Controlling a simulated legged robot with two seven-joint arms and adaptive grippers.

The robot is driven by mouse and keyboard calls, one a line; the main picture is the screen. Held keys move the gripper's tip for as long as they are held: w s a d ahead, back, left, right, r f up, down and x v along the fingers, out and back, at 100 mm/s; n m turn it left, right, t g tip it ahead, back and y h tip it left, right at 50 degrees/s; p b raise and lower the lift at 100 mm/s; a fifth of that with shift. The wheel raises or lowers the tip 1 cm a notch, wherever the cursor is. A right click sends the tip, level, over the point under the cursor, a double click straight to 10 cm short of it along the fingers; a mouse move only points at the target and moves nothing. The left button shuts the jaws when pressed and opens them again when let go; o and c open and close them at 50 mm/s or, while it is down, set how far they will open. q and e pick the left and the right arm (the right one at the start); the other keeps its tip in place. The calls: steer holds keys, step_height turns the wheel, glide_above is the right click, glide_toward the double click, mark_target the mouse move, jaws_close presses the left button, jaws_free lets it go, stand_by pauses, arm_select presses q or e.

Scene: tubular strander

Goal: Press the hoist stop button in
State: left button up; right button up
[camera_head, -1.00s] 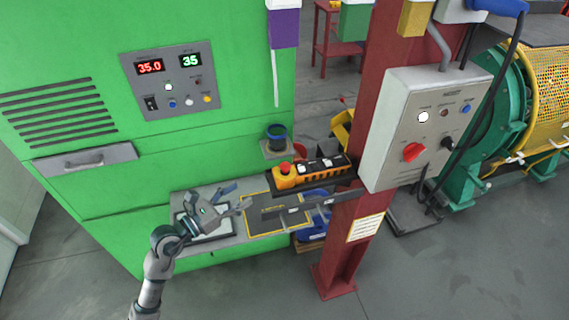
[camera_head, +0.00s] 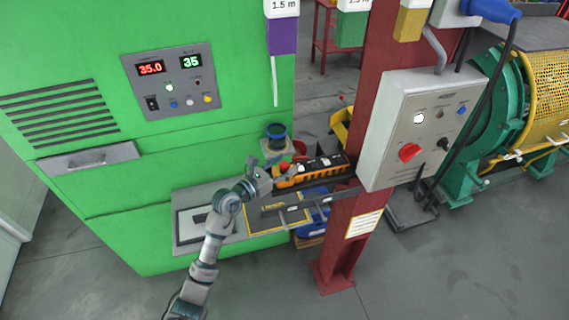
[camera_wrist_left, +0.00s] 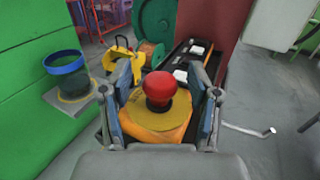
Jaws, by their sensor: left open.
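The hoist stop button (camera_wrist_left: 159,87) is a red mushroom head on a yellow plate at the near end of the orange pendant box (camera_wrist_left: 160,118). In the left wrist view it stands between the two fingers of my left gripper (camera_wrist_left: 160,100). The fingers are open, one on each side of the pendant's end; whether they touch it I cannot tell. My right gripper is not in view.
The pendant lies on a dark shelf by the red column (camera_head: 349,225). A blue-rimmed cup (camera_head: 276,134) stands on a small bracket behind the gripper. A grey control box (camera_head: 415,125) is on the column. A grey ledge (camera_head: 222,232) juts from the green cabinet (camera_head: 90,200).

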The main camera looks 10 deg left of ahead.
arm_select(q)
jaws_close()
steer(key=shift+f, duration=0.5)
jaws_free()
steer(key=v, duration=1.2)
steer(key=shift+d, duration=0.1)
